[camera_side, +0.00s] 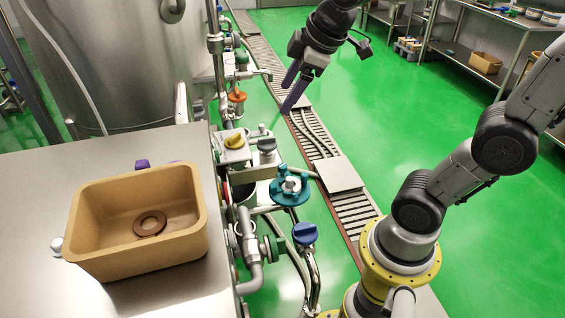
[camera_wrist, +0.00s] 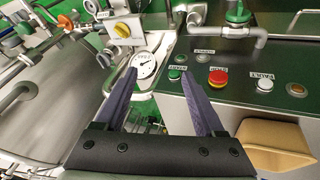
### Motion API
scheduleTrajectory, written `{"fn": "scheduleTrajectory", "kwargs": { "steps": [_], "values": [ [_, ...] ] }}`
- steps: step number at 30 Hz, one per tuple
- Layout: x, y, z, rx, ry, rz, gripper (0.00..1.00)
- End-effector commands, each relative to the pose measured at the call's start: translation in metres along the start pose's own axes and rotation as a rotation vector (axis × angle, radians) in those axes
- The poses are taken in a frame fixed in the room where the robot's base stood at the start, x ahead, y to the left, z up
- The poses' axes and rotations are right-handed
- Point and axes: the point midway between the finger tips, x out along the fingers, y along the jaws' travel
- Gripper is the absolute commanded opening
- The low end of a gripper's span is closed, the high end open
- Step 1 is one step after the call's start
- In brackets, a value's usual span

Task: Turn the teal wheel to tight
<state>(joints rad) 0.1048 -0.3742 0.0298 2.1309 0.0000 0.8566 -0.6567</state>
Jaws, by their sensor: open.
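The teal wheel (camera_side: 290,187) sits on the pipework right of the steel cabinet in the side view, with a pale hub in its middle. My gripper (camera_side: 287,102) is up and beyond it, over the floor drain, with its purple fingers pointing down. Nothing touches the wheel. In the wrist view my gripper (camera_wrist: 158,72) is open, with nothing between its fingers. I cannot make out the teal wheel in the wrist view. No tight mark on the wheel is readable.
A blue knob (camera_side: 305,233), a yellow knob (camera_side: 234,141) and an orange handle (camera_side: 237,97) crowd the pipes. A tan bin (camera_side: 140,255) holding a brown ring stands on the cabinet. A gauge (camera_wrist: 144,64) and red button (camera_wrist: 218,77) show in the wrist view.

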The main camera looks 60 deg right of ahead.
Motion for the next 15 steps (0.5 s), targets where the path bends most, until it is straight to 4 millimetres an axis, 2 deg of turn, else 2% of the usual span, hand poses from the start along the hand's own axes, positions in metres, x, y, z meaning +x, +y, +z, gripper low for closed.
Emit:
{"fn": "scheduleTrajectory", "kwargs": {
  "steps": [3,7,11,15],
  "values": [
    [0.035,0.038,-0.016,-0.059,-0.062,-0.018,0.71],
    [0.078,0.075,-0.022,-0.108,-0.124,-0.049,0.71],
    [0.13,0.109,-0.014,-0.13,-0.187,-0.092,0.71],
    [0.19,0.139,0.011,-0.117,-0.256,-0.151,0.71]
  ]
}}
